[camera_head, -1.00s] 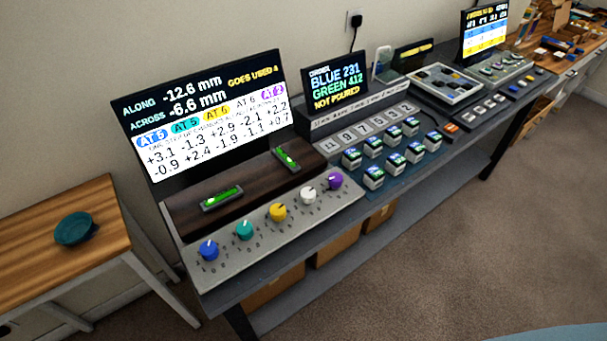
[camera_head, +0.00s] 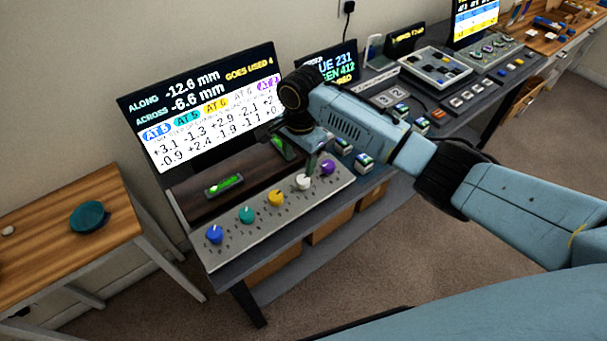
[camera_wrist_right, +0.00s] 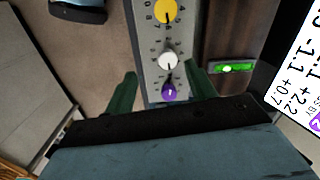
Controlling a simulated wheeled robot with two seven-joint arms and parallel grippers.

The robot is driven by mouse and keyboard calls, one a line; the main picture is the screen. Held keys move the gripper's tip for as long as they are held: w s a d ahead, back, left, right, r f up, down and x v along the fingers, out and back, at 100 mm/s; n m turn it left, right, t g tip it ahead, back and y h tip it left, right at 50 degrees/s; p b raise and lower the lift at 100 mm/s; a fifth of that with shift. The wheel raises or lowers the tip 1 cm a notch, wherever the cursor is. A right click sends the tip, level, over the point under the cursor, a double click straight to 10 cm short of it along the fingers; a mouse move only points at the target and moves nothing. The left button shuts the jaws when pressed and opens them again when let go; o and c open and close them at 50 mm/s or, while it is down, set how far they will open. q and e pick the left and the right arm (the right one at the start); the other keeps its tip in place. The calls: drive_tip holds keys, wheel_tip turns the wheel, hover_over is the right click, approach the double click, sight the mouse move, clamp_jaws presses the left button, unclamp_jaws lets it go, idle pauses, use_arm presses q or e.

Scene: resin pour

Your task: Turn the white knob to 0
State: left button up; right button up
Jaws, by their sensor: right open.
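The white knob (camera_head: 303,182) is fourth in the row of coloured knobs on the grey panel (camera_head: 250,250), between the yellow knob (camera_head: 276,198) and the purple knob (camera_head: 327,167). In the right wrist view the white knob (camera_wrist_right: 168,60) shows whole, with number marks around it too small to read surely. My right gripper (camera_head: 311,163) points down over the panel's right end. In the right wrist view its green fingers (camera_wrist_right: 162,84) are open and empty, one on each side of the panel, with the purple and white knobs in the gap. My left gripper is not in view.
The teal knob (camera_head: 246,215) and blue knob (camera_head: 214,234) stand farther left. A screen (camera_head: 205,110) reading -12.6 mm and -6.6 mm stands behind, with AT 6 in white. A green level (camera_head: 224,186) lies on the dark wood. Small cubes (camera_head: 363,162) are close right.

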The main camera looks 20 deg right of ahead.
sight(304, 179)
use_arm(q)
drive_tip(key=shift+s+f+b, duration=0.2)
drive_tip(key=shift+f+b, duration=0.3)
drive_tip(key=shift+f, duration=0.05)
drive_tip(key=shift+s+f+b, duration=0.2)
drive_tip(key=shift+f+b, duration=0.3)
use_arm(e)
drive_tip(key=f, duration=0.3)
drive_tip(key=w+d+f+m, duration=0.1)
drive_tip(key=f, duration=0.3)
drive_tip(key=w+d+f+m, duration=0.1)
drive_tip(key=f, duration=0.3)
drive_tip(key=shift+w, duration=0.2)
drive_tip(key=shift+c, duration=0.4)
drive_tip(key=c, duration=0.9)
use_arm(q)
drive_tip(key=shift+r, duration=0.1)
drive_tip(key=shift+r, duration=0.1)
use_arm(e)
drive_tip(key=shift+r, duration=0.1)
